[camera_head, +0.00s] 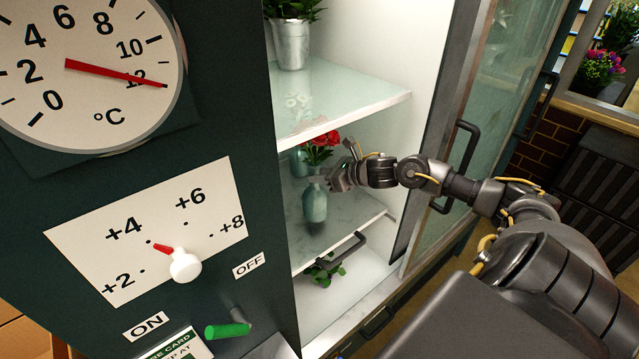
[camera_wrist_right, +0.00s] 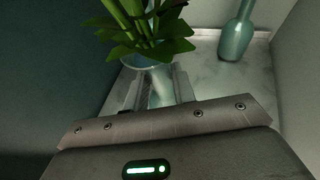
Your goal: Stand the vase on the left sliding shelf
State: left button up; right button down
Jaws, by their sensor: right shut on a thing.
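A pale blue-green vase (camera_head: 314,205) with red flowers (camera_head: 323,146) is inside the cabinet, at the middle shelf (camera_head: 345,229). My right gripper (camera_head: 319,180) reaches in from the right and is shut on this vase near its neck. The vase looks upright; I cannot tell whether its base touches the shelf. In the right wrist view the vase's rim and green stems (camera_wrist_right: 146,45) are between the fingers (camera_wrist_right: 152,88). My left gripper is not in view.
A second blue-green vase (camera_head: 298,162) stands behind; a narrow-necked one shows in the wrist view (camera_wrist_right: 237,38). A glass shelf (camera_head: 335,100) with a metal pot (camera_head: 291,45) is above. A black handle (camera_head: 345,252) is at the shelf's front. The open door (camera_head: 480,120) is right.

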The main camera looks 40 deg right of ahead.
aim_at(319, 190)
notch_tip(319, 190, down, 3)
jog(key=shift+w+r+p, duration=0.1)
jog(key=shift+w+p, duration=0.05)
jog(key=shift+p, duration=0.75)
jog(key=shift+f, duration=0.2)
jog(key=shift+f, duration=0.15)
jog(key=c, duration=1.1)
grip_release()
jog(key=shift+c, duration=0.2)
